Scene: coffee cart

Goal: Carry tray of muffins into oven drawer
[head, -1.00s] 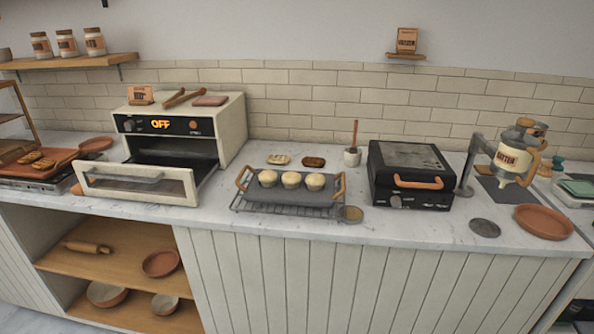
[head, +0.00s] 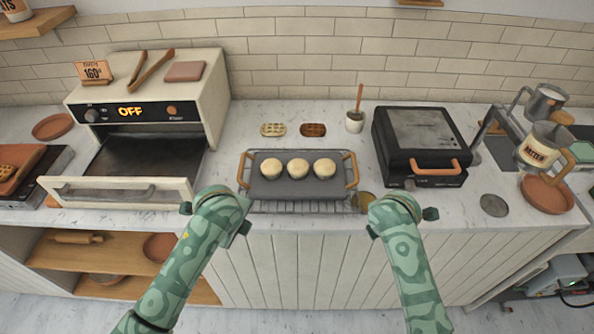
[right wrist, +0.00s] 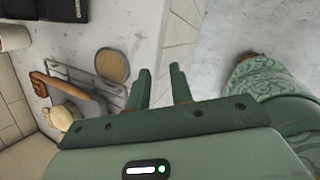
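The dark grey tray (head: 264,187) with tan side handles rests on a wire rack on the counter and holds three pale muffins (head: 298,168). The oven (head: 215,95) stands at the left, its display reading OFF. Its drawer (head: 170,190) is pulled out, with a dark interior. My left arm reaches the counter's front edge below the tray's left handle; its gripper fingers are hidden. My right arm ends below the tray's right handle. In the right wrist view my right gripper (right wrist: 162,86) is open and empty, apart from the tray handle (right wrist: 58,86).
A black press (head: 420,135) with an orange handle stands right of the tray. A round disc (right wrist: 112,65) lies near the rack. Tongs (head: 150,68) lie on the oven.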

